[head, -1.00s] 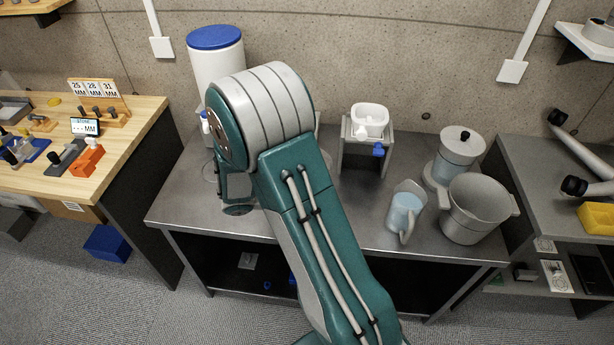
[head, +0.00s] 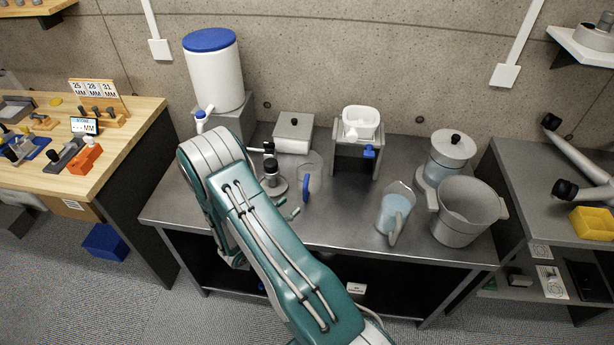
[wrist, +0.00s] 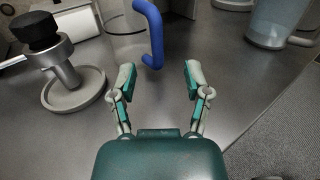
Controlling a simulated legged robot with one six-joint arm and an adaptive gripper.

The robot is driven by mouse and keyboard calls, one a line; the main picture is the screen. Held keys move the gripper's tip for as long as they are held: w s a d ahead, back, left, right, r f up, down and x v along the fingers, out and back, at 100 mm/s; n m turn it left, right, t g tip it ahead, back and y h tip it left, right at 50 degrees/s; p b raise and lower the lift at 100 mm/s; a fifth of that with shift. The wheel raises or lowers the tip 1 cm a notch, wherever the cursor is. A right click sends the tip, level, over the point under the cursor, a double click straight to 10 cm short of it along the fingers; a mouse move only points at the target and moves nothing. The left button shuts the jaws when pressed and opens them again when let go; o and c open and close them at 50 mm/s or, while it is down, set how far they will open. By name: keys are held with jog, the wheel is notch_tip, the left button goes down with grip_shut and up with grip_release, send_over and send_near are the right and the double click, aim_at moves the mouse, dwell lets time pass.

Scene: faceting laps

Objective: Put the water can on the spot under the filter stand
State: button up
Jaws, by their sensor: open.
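A clear can with a blue handle (head: 306,187) stands on the steel bench, left of the filter stand; I take it as the water can. The filter stand (head: 341,160) holds a white basin (head: 361,122) and has a blue tap (head: 369,152). The bench spot under it looks empty, though partly shaded. My gripper (head: 288,206) is open and empty, low over the bench just in front of the can. In the wrist view, the blue handle (wrist: 151,32) is just beyond and between the fingertips of my gripper (wrist: 160,75), not touching them.
A grey stand with a black knob (head: 270,172) is close left of the can. A jug of water (head: 396,212), a grey pot (head: 466,212) and a lidded vessel (head: 449,155) stand right. A white box (head: 293,134) and a blue-lidded tank (head: 213,75) stand behind.

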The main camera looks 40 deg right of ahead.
aim_at(305, 193)
jog(key=d, duration=0.2)
jog(key=w+d, duration=0.1)
jog(key=d, duration=0.4)
jog(key=shift+w+d+f, duration=0.15)
jog(key=shift+d+f, duration=0.15)
jog(key=shift+d, duration=0.05)
grip_shut()
